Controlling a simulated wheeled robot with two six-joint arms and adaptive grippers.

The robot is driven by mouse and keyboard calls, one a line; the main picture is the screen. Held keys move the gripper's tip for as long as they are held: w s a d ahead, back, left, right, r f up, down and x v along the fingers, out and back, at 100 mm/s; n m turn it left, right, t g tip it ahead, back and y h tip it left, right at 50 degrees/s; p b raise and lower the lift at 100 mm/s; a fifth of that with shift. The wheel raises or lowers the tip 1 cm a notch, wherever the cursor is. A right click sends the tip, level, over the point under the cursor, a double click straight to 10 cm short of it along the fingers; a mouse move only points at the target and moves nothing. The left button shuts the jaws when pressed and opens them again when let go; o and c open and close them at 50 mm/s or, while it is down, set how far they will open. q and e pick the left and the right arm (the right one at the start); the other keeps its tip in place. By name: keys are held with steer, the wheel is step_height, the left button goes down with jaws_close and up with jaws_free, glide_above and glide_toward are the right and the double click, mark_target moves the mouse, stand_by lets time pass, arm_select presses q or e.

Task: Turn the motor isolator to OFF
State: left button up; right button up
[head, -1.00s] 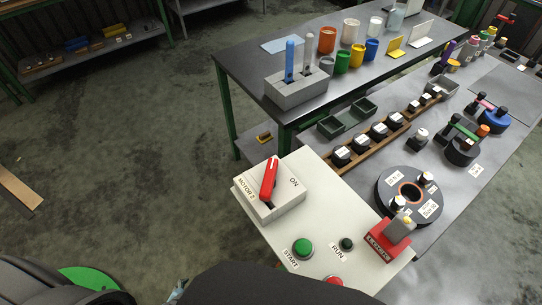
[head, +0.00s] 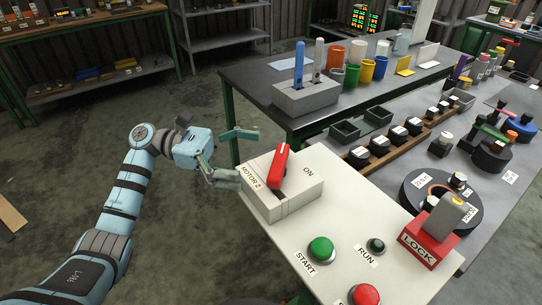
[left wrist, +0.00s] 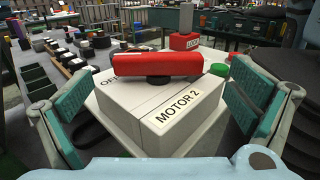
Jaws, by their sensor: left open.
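The motor isolator is a pale box (head: 300,200) labelled MOTOR 2 on the left end of the white control panel (head: 340,250). Its red handle (head: 279,166) lies along the box, and the ON label shows to its right. My left gripper (head: 232,156) is open, just left of the isolator and apart from the handle. In the left wrist view its open fingers (left wrist: 168,115) stand either side of the box, with the red handle (left wrist: 158,64) crosswise between and beyond them. A label partly hidden by the handle starts with "O". My right gripper is not in view.
The panel also has a green START button (head: 320,249), a small RUN lamp (head: 375,245), a red button (head: 365,295) and a red LOCK block (head: 428,240). The dark bench (head: 262,75) behind holds a grey block with two upright tools. Open floor lies to the left.

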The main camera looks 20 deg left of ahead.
mark_target(279, 166)
arm_select(q)
steer(key=d, duration=0.5)
steer(key=shift+w, duration=0.35)
steer(key=shift+s, duration=0.1)
steer(key=shift+c, duration=0.4)
steer(key=c, duration=0.8)
